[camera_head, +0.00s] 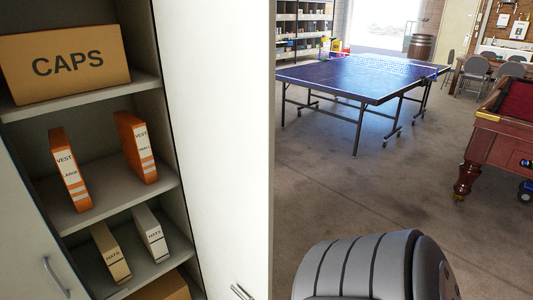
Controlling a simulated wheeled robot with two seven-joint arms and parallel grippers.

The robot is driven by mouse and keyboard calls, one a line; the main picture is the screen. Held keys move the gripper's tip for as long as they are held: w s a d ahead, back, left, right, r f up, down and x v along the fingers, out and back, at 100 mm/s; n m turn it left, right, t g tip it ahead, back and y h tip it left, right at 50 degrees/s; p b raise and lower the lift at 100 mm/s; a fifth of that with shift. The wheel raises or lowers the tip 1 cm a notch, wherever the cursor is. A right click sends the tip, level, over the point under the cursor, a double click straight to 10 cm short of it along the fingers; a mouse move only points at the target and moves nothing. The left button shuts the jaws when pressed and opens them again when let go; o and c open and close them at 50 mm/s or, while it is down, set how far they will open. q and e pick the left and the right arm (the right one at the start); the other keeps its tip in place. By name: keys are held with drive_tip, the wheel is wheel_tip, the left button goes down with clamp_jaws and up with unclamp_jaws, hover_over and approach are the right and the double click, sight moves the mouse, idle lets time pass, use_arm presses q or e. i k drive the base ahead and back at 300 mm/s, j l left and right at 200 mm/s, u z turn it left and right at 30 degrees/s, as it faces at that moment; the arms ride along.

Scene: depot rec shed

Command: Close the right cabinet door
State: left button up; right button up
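The right cabinet door (222,130) is a tall white panel standing open at the right side of the cabinet. A small metal piece (242,292) shows low on it at the bottom edge of the picture; it looks like a handle but is cut off. The cabinet's shelves (95,98) are exposed to the left of this door. The left cabinet door (32,235), with a metal handle (56,278), covers the lower left of the opening. A grey rounded link of my arm shows at the bottom, right of the open door. Neither of my grippers is in view.
The shelves hold a CAPS box (66,64), two orange vest boxes (137,147) and smaller boxes (151,234). A blue table-tennis table (352,80) stands behind, and a pool table (505,125) at the right. The concrete floor (330,195) between is clear.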

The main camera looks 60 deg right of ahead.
sight(218, 58)
drive_tip(key=k+l, duration=0.1)
drive_tip(key=l, duration=0.75)
drive_tip(key=k+l, duration=0.1)
drive_tip(key=l, duration=1.6)
drive_tip(key=k+z, duration=0.05)
drive_tip(key=k, duration=0.05)
